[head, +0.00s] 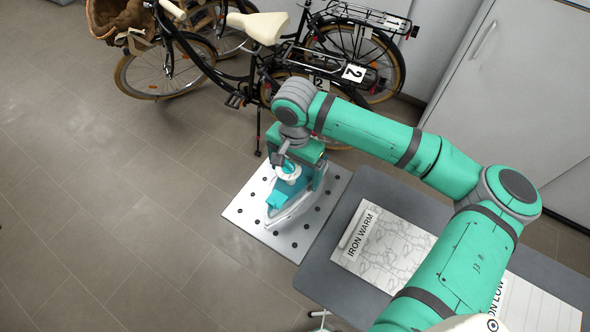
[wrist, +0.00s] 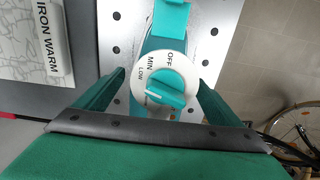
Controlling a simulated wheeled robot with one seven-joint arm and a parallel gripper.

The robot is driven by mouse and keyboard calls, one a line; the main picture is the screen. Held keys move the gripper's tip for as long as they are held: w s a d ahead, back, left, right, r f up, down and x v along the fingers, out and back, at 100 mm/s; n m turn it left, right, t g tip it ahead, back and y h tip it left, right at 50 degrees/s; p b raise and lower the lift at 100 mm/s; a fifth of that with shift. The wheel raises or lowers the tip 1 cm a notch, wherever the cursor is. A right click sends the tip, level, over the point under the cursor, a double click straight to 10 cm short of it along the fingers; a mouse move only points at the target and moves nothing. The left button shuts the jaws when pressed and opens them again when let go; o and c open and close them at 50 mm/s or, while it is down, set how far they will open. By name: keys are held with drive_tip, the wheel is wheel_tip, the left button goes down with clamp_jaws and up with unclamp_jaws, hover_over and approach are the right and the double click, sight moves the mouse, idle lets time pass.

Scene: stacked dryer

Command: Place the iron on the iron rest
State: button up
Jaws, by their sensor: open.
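The iron (head: 300,200), teal and white with a grey soleplate edge, stands on the iron rest (head: 258,222), a light metal plate with dark holes at the end of the board. In the wrist view the iron's round dial (wrist: 165,78) is seen from above, marked OFF, MIN and LOW, and the perforated rest (wrist: 205,40) shows around it. My gripper (head: 290,160) is over the iron. In the wrist view its green fingers (wrist: 162,95) are spread on either side of the iron, open. Whether the fingers touch the iron is hidden.
The grey ironing board (head: 335,270) lies right of the rest, with a folded cloth labelled IRON WARM (head: 385,245) and another labelled cloth (head: 535,305). Bicycles (head: 270,50) stand behind. Pale cabinets (head: 520,90) are at the back right. The tiled floor at left is clear.

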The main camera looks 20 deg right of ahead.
drive_tip(key=shift+r, duration=0.1)
wheel_tip(320, 180, up, 12)
drive_tip(key=shift+r, duration=0.1)
idle(0.4)
idle(0.4)
